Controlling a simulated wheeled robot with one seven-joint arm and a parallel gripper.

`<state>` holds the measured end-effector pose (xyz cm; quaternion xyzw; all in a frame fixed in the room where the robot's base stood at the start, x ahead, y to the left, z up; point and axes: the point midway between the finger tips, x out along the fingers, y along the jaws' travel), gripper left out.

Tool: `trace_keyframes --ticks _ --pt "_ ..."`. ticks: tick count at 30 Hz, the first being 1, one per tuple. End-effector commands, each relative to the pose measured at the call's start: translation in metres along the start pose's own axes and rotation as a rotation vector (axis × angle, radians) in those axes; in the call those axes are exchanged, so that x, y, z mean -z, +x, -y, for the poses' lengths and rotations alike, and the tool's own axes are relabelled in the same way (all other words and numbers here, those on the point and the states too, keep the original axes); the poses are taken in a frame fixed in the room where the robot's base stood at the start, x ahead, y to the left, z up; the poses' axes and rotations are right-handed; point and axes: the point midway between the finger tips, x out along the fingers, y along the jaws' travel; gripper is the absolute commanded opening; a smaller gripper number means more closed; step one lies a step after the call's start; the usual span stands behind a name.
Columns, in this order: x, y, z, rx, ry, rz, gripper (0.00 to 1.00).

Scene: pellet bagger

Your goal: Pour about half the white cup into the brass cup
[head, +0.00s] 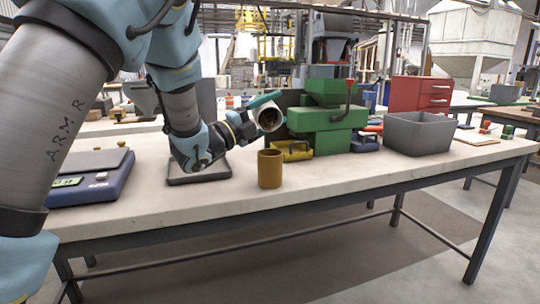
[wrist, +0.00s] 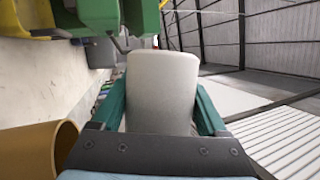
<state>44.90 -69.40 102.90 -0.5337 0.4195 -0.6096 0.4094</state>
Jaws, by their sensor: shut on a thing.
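The white cup (head: 269,118) is held in the air by my gripper (head: 262,104), tilted so that its open mouth faces the head camera. Dark brownish contents show inside its mouth. In the wrist view the white cup (wrist: 161,92) sits between the two teal fingers of my gripper (wrist: 161,105), which are shut on it. The brass cup (head: 270,169) stands upright on the bench, below the white cup and apart from it. The brass cup also shows in the wrist view (wrist: 40,150) at the lower left. Its inside is hidden in the head view. No falling stream shows.
A green machine (head: 327,128) stands behind and right of the cups, with a yellow bin (head: 292,151) and a blue bin (head: 365,142) beside it. A grey bin (head: 417,133) is farther right. A blue scale (head: 90,185) is at left. The bench (head: 350,178) front right is clear.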

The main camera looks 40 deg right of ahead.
Motion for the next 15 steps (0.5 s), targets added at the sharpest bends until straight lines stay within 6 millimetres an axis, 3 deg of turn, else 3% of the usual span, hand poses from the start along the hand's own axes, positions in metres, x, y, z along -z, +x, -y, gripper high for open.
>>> trace_keyframes --ticks 15 --pt "0.0011 -0.0002 0.0009 0.013 0.029 -0.008 0.15"
